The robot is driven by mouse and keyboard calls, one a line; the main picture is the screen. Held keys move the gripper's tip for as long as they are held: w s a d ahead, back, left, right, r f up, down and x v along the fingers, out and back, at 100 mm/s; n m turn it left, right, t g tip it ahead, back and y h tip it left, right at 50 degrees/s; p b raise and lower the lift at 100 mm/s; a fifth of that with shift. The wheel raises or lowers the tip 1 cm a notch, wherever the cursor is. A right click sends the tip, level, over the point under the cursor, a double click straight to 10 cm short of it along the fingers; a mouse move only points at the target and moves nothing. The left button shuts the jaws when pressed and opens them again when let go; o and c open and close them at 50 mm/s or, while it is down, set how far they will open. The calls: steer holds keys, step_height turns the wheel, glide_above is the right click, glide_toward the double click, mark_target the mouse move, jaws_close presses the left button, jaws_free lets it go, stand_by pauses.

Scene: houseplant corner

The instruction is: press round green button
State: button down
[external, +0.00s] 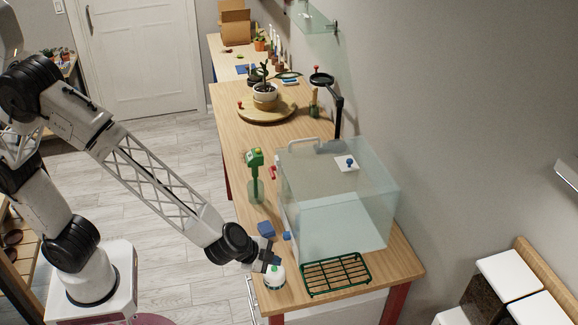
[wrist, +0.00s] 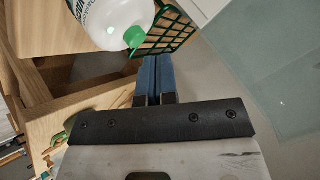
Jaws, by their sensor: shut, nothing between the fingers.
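A white bottle-like container (external: 274,278) with printed lettering stands at the near left corner of the wooden table, beside the green rack. A small round green piece tops it; in the wrist view this round green button (wrist: 134,37) shows on the white container (wrist: 112,18). My gripper (external: 274,262) is shut and empty, just above and beside the container's top, partly covering it in the external view. In the wrist view my blue fingertips (wrist: 153,62) are together, just below the green piece in the picture. I cannot tell whether they touch it.
A green wire rack (external: 336,273) lies right of the container. A large glass tank (external: 345,215) stands behind it. A green spray bottle (external: 256,180) and a blue block (external: 266,229) stand farther along the left edge. A potted plant (external: 264,95) stands far back.

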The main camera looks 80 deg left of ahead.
mark_target(274, 269)
steer(key=shift+f, duration=0.1)
stand_by(0.4)
steer(key=shift+f, duration=0.3)
steer(key=shift+f, duration=0.3)
stand_by(0.6)
steer(key=shift+r, duration=0.7)
steer(key=shift+r, duration=0.1)
stand_by(0.3)
step_height(274, 269, up, 6)
steer(key=shift+f, duration=0.1)
stand_by(0.7)
stand_by(0.4)
